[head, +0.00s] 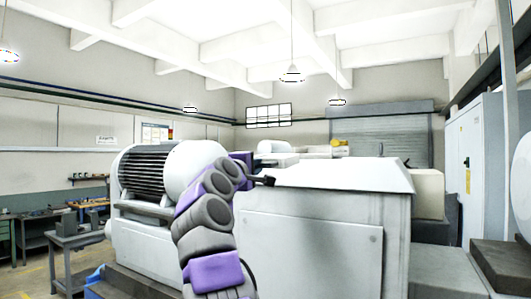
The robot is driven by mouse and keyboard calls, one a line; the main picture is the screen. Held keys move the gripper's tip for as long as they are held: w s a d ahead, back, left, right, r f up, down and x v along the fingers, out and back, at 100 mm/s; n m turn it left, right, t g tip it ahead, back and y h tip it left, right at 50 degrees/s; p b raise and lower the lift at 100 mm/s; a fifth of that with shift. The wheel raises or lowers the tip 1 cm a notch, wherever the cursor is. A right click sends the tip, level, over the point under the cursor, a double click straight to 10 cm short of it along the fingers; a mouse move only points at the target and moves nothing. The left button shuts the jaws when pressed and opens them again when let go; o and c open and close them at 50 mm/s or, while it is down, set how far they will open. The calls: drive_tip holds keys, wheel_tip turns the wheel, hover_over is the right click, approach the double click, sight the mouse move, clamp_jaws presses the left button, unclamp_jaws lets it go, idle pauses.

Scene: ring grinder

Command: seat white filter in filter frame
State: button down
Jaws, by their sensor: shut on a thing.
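My arm rises from the bottom of the head view, and my gripper (265,181) is small and dark at its end. The gripper points right, at the left edge of a pale sloped top panel (340,174) on a large grey machine housing. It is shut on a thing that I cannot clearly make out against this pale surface. I cannot pick out the white filter for certain, and I cannot tell whether the pale panel is part of it. I cannot make out the filter frame either.
The grey housing (310,250) fills the centre right. A ribbed motor (147,172) stands left of my arm. A workbench (85,240) is at far left, with open floor (30,280) near it. A tall cabinet (475,170) and a dark block (505,265) are at right.

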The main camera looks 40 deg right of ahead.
drive_tip(key=shift+s+a+r, duration=0.35)
drive_tip(key=shift+a+r, duration=0.2)
drive_tip(key=shift+r, duration=0.25)
drive_tip(key=shift+m+g+h, duration=0.3)
drive_tip(key=shift+h, duration=0.1)
drive_tip(key=shift+s+d+r+p, duration=0.35)
drive_tip(key=shift+d+r+p, duration=0.4)
drive_tip(key=shift+r+p, duration=0.55)
drive_tip(key=shift+s+d+r+p, duration=0.3)
drive_tip(key=shift+d+r+p, duration=0.65)
drive_tip(key=shift+p, duration=0.45)
drive_tip(key=shift+s+d+r+p, duration=0.35)
drive_tip(key=shift+d+r+p, duration=0.25)
drive_tip(key=shift+r+p, duration=0.75)
